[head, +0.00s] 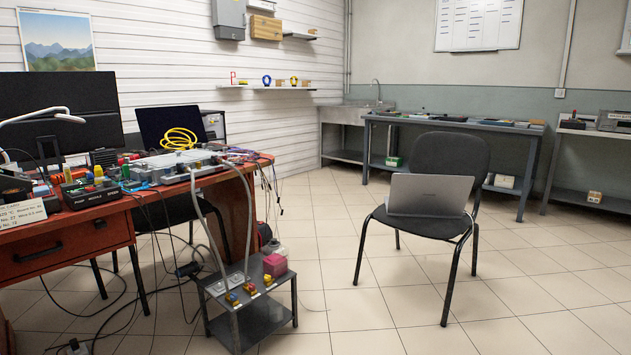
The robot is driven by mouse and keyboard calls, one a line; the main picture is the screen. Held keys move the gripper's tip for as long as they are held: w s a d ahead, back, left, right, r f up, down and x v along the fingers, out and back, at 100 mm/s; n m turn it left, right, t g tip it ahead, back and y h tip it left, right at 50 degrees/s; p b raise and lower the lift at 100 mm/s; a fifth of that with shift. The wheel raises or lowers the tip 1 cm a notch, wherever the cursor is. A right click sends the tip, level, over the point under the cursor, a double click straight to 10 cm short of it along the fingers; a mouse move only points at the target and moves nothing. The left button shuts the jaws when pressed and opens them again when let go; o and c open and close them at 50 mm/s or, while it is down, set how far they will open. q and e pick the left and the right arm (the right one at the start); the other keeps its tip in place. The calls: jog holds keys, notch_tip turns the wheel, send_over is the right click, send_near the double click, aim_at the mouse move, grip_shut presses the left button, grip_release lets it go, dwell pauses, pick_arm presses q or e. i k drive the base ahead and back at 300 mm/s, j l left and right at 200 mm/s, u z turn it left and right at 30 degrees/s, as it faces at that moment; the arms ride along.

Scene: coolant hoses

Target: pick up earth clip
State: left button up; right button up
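Neither of my grippers is in the head view. I cannot pick out an earth clip for sure; the small parts on the red desk (85,222) are too small and crowded to tell apart. Two grey hoses run from the desk down to a low dark stand (262,322). Small red, yellow and blue fittings (250,290) sit along the stand's front edge, with a pink block (275,264) behind them.
Loose black cables lie on the tiled floor under and in front of the desk. A black chair (432,225) holding a grey laptop (428,195) stands right of centre. A long workbench (455,125) is along the back. The floor between stand and chair is clear.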

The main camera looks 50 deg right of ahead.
aim_at(125, 168)
jog(key=k+z, duration=0.15)
jog(key=z, duration=4.85)
jog(key=u, duration=3.65)
jog(key=i+l+u, duration=0.2)
jog(key=i+u, duration=0.25)
jog(key=i+l+u, duration=0.2)
jog(key=l+u, duration=0.25)
jog(key=i+l+u, duration=0.25)
jog(key=u, duration=0.2)
jog(key=l, duration=0.2)
jog(key=i+l, duration=0.15)
jog(key=l, duration=0.1)
